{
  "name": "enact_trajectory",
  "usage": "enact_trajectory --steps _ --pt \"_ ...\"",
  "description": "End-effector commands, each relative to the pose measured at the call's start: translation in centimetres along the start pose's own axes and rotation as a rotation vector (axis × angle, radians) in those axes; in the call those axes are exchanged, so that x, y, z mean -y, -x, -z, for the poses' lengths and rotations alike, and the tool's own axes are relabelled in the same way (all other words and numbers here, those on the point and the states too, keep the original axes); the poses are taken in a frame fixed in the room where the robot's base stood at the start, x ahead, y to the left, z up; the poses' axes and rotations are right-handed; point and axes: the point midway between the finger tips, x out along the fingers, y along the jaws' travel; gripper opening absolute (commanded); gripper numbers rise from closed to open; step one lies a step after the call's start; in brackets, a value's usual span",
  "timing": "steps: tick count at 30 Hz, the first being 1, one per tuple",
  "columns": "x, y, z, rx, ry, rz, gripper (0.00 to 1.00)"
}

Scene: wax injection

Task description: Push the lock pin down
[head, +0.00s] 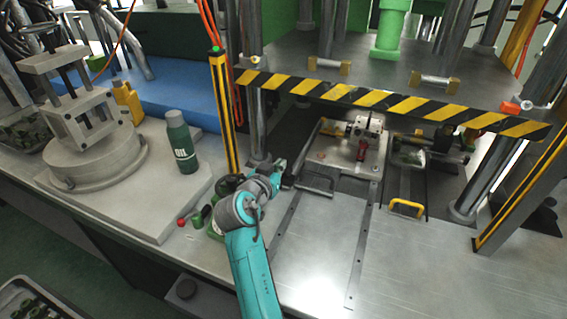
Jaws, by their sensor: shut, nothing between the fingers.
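A metal mould fixture (333,157) sits under the striped press beam. A small upright block with a pin-like top (368,126) stands on it, with a red part (362,150) at its front. I cannot tell for certain which small part is the lock pin, or how far down it sits.
A yellow-black striped beam (390,103) hangs over the fixture, with a striped post (222,110) at left. A second fixture with a yellow handle (407,208) is at right. A green bottle (181,141) stands at left. The front metal table (320,245) is clear.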

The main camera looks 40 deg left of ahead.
Motion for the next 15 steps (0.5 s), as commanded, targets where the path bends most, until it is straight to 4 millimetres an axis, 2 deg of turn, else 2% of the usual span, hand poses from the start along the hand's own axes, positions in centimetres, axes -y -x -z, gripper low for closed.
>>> enact_trajectory --steps 1,6,15 --pt "0.1 1.0 0.0 -0.002 -0.001 0.002 0.0" --pt "0.1 3.2 0.0 -0.001 -0.001 0.002 0.0" --pt "0.0 4.2 0.1 -0.001 0.0 0.0 0.0"
